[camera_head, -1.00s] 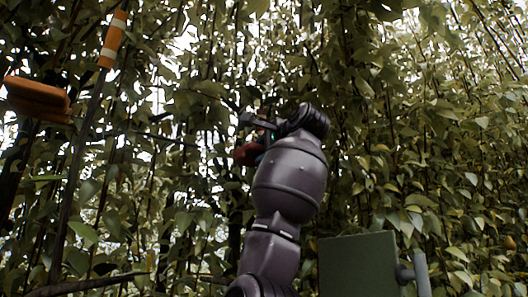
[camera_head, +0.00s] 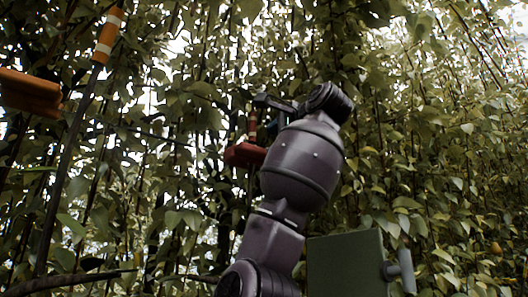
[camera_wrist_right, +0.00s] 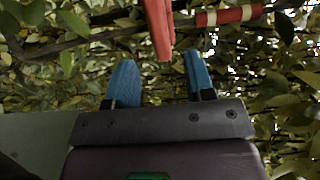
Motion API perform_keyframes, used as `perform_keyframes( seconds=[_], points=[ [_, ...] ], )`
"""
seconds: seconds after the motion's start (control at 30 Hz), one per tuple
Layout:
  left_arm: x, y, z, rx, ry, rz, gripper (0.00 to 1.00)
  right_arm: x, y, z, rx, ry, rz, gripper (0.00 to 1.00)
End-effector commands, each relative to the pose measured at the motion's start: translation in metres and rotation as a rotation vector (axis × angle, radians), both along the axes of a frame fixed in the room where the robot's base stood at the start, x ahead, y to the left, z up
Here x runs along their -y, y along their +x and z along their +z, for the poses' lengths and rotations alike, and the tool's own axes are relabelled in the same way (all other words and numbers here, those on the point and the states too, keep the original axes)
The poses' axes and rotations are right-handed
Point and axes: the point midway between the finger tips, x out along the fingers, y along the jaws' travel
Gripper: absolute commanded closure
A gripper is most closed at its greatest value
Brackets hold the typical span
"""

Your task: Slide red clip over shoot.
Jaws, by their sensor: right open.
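The red clip (camera_head: 244,155) is in the foliage just left of my right gripper (camera_head: 270,124) in the head view. A red band with a white stripe (camera_head: 252,124) on a shoot shows just above it. In the right wrist view, the red clip (camera_wrist_right: 159,27) reaches down across the dark shoot (camera_wrist_right: 90,40), left of the red-and-white band (camera_wrist_right: 229,15). I cannot tell whether the clip goes around the shoot. My right gripper (camera_wrist_right: 161,77) has its blue fingers apart with nothing between them; the clip's lower end is just beyond the fingertips. My left gripper is not in view.
An orange clip (camera_head: 30,94) and a shoot with an orange-and-white band (camera_head: 104,38) are at the left. A green box-like panel (camera_head: 346,265) stands at the lower right. Dense leaves and thin stems surround my right arm. A pear (camera_head: 496,248) hangs at the far right.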

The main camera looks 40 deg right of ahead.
Motion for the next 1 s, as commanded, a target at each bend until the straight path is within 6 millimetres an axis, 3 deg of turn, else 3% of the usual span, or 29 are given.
perform_keyframes(
  seconds=[0.1, 0.3, 1.0],
  points=[
    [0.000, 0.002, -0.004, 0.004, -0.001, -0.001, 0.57, -0.001, -0.016, -0.001, 0.002, 0.000, -0.001, 0.51],
    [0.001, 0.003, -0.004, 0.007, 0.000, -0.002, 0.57, -0.003, -0.027, 0.000, 0.000, 0.000, -0.001, 0.51],
    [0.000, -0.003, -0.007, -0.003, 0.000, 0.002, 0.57, -0.002, -0.028, 0.000, 0.000, 0.000, -0.001, 0.51]
  ],
)
